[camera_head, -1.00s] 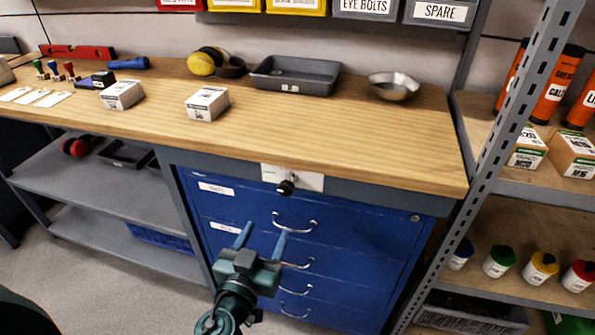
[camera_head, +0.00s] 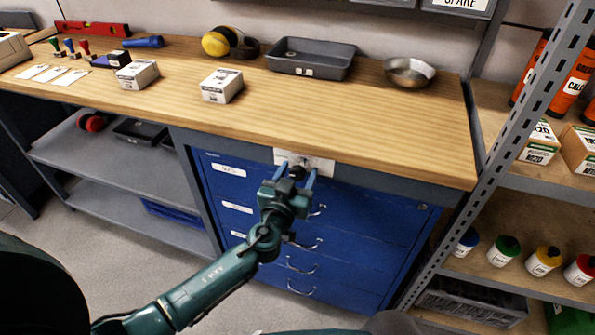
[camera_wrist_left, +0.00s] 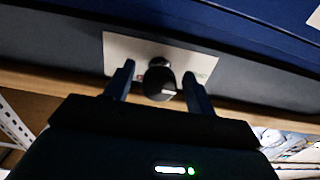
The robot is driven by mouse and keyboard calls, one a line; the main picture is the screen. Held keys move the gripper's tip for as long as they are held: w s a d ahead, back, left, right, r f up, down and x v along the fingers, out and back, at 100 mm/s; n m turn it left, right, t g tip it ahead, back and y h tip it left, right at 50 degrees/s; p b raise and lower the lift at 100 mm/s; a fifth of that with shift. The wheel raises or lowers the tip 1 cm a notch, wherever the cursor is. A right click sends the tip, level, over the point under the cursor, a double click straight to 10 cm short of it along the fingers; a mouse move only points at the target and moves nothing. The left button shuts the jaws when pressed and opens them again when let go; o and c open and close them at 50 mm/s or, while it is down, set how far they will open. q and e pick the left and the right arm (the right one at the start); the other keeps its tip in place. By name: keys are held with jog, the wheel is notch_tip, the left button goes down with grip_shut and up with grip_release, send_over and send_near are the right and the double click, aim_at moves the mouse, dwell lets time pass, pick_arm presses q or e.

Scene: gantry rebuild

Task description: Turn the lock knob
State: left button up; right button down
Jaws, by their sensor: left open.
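The lock knob (camera_head: 297,172) is a small black knob on a pale plate (camera_head: 318,164) under the front edge of the workbench, above the blue drawers. In the left wrist view the knob (camera_wrist_left: 159,80) shows between the fingers, in front of its plate (camera_wrist_left: 190,57). My left gripper (camera_head: 296,172) is open, with one finger on each side of the knob. Gaps show between the fingers and the knob in the left wrist view. My right gripper is not in view.
The blue drawer cabinet (camera_head: 290,225) with metal handles lies below the plate. The wooden bench top (camera_head: 330,115) overhangs above. A metal shelf rack upright (camera_head: 500,150) stands at the right. Boxes, a grey tray (camera_head: 345,70) and a metal bowl (camera_head: 409,72) sit on the bench.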

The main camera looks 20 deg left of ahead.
pick_arm(q)
jog(key=shift+w, duration=0.1)
jog(key=shift+c, duration=0.6)
jog(key=c, duration=0.9)
jog(key=shift+o, duration=0.2)
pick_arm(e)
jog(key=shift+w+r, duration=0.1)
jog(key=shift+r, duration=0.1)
